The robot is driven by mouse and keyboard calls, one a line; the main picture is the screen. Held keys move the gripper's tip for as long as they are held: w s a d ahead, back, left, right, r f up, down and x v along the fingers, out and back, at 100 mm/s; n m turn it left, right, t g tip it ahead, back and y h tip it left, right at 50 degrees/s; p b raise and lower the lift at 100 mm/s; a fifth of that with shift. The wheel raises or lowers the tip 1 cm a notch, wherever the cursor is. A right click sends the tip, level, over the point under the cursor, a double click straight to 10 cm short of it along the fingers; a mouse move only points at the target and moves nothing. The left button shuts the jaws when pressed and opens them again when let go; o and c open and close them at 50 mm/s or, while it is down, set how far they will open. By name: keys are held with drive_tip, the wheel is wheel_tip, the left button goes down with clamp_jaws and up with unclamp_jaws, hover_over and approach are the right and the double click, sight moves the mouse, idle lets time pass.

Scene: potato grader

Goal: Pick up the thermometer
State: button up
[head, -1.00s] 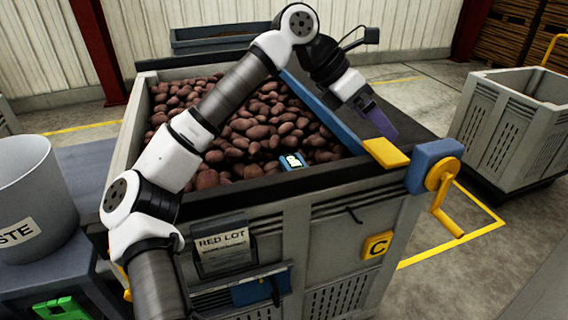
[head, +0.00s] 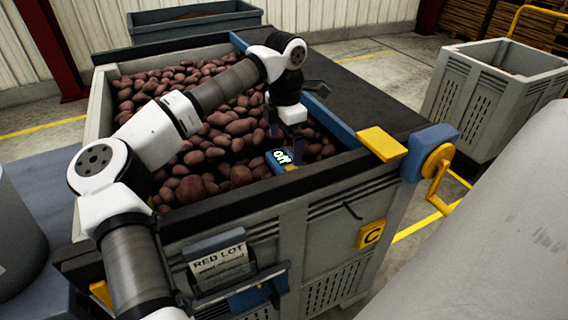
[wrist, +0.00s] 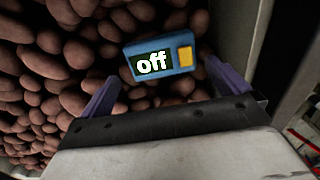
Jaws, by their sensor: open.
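The thermometer is a small blue box with a dark display reading "off" and a yellow button. It lies on the red potatoes near the crate's front wall, in the head view (head: 283,161) and upper middle of the wrist view (wrist: 161,58). My gripper (wrist: 165,95) is open, its two purple fingers spread on either side of and short of the thermometer. In the head view my gripper (head: 279,133) points down over the potatoes just behind the thermometer. Nothing is between the fingers. Any probe on the thermometer is not visible.
The grey crate (head: 330,215) is full of potatoes (head: 190,160), its dark front rim close to the thermometer. A blue rail with a yellow block (head: 382,144) and crank (head: 440,180) runs along the right. Another crate (head: 480,100) stands farther right.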

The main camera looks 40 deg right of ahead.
sight(285, 160)
drive_tip(key=shift+s+a+f+p, duration=0.1)
drive_tip(key=shift+f+p, duration=0.5)
drive_tip(key=shift+f, duration=2.3)
drive_tip(key=c, duration=0.7)
drive_tip(key=shift+r, duration=0.1)
